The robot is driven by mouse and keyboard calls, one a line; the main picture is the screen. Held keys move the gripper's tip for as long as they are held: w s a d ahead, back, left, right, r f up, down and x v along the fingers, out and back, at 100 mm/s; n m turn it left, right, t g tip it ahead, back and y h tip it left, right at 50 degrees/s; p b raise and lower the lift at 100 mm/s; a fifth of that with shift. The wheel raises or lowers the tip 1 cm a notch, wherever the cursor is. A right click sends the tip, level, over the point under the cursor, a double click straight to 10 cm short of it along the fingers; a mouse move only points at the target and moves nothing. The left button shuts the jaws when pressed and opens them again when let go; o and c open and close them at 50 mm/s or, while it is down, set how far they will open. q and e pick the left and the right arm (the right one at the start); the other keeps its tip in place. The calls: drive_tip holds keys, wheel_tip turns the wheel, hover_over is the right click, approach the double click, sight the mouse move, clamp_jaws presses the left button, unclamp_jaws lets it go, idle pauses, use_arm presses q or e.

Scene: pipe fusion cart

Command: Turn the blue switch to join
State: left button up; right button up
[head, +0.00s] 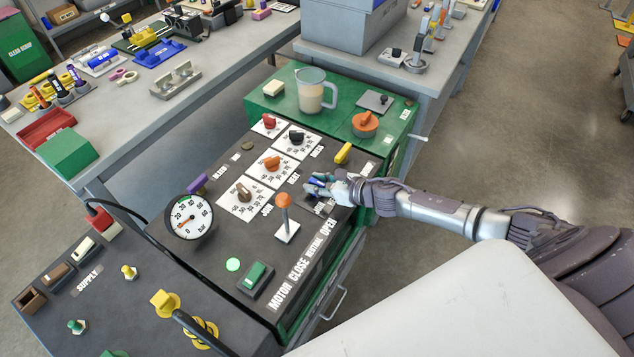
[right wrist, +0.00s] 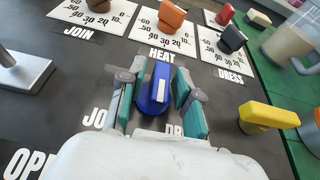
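The blue switch (right wrist: 157,88) sits on the dark panel, its white mark pointing up toward the HEAT label (right wrist: 162,54) in the right wrist view. A partly covered label starting with "JO" (right wrist: 96,117) is at its lower left, and one starting with "DR" (right wrist: 174,131) at its lower right. My right gripper (right wrist: 157,103) is open with one finger on each side of the switch. A gap shows on the right side; contact on the left is unclear. In the head view my right gripper (head: 325,187) largely covers the switch. My left gripper is not in view.
An orange-topped lever (head: 284,202) stands left of my right gripper. A yellow knob (right wrist: 268,116) is close on the right. Several dial knobs, including an orange one (head: 271,162), lie beyond. A measuring jug (head: 312,92) stands on the green box behind.

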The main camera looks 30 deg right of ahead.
clamp_jaws()
drive_tip(key=shift+h, duration=0.4)
drive_tip(key=m+h+p, duration=0.1)
drive_tip(key=m+t+h, duration=0.1)
drive_tip(key=m, duration=0.1)
drive_tip(key=shift+a+r+h+p, duration=0.15)
drive_tip(key=shift+h+p, duration=0.2)
drive_tip(key=shift+h, duration=0.05)
drive_tip(key=m+h+p, duration=0.1)
drive_tip(key=m+h, duration=0.1)
drive_tip(key=h, duration=0.1)
drive_tip(key=shift+m+t, duration=0.3)
drive_tip(key=shift+t, duration=0.1)
drive_tip(key=shift+m+g+h+p, duration=0.3)
drive_tip(key=shift+m+h+p, duration=0.65)
drive_tip(key=shift+m+h, duration=1.2)
drive_tip(key=shift+h, duration=0.35)
drive_tip(key=shift+o, duration=1.6)
unclamp_jaws()
